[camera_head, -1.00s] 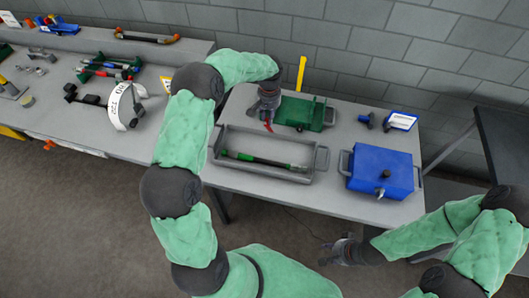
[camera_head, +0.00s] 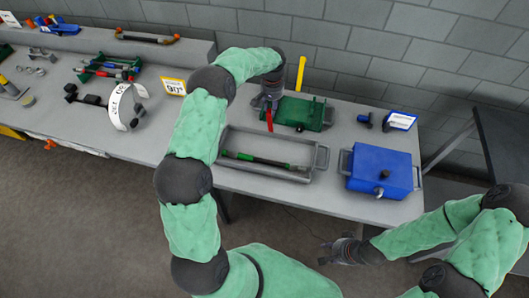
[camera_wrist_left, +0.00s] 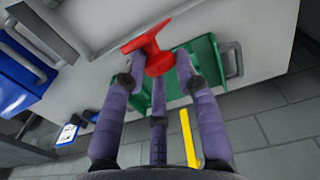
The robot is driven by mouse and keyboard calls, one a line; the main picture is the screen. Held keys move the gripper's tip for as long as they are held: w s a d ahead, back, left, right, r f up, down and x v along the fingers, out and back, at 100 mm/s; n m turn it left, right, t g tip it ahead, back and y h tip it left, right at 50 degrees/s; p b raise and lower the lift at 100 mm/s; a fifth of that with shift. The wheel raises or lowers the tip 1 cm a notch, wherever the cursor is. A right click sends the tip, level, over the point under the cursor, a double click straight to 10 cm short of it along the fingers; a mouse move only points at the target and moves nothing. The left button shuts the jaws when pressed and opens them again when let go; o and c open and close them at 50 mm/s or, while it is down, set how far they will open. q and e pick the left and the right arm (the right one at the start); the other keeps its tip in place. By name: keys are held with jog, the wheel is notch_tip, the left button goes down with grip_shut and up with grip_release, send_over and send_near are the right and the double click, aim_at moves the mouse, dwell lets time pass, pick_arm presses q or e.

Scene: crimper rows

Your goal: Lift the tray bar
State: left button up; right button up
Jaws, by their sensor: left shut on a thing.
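The tray bar (camera_head: 262,160), dark with green ends, lies lengthwise in a grey open tray (camera_head: 222,150) with end handles, on the middle table. My left gripper (camera_head: 268,103) is behind the tray, at the left end of a green device (camera_head: 300,113). It is shut on a red flanged piece (camera_head: 270,121). The left wrist view shows this red piece (camera_wrist_left: 150,45) between the fingertips, in front of the green device. I cannot tell whether the piece touches the device. My right gripper (camera_head: 330,252) is low over the floor, away from the table; its fingers are too small to judge.
A blue box (camera_head: 383,168) with side handles stands right of the tray. A yellow post (camera_head: 301,74) rises behind the green device. A blue-framed sign (camera_head: 401,120) is at the back right. The left bench (camera_head: 50,98) holds several tools and a white gauge (camera_head: 126,108).

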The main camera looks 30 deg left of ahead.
pick_arm(q)
jog(key=shift+w+a+r+p, duration=0.1)
jog(key=shift+w+a+p, duration=0.15)
jog(key=shift+w, duration=0.95)
jog(key=shift+w+a+r+p, duration=0.15)
jog(key=shift+w+a, duration=0.25)
jog(key=shift+w, duration=0.75)
jog(key=shift+w+a+p, duration=0.25)
jog(key=shift+w+a, duration=0.05)
jog(key=shift+w, duration=0.9)
jog(key=o, duration=0.9)
jog(key=shift+s, duration=0.1)
jog(key=shift+f, duration=0.1)
notch_tip(320, 180, up, 12)
jog(key=shift+r, duration=0.1)
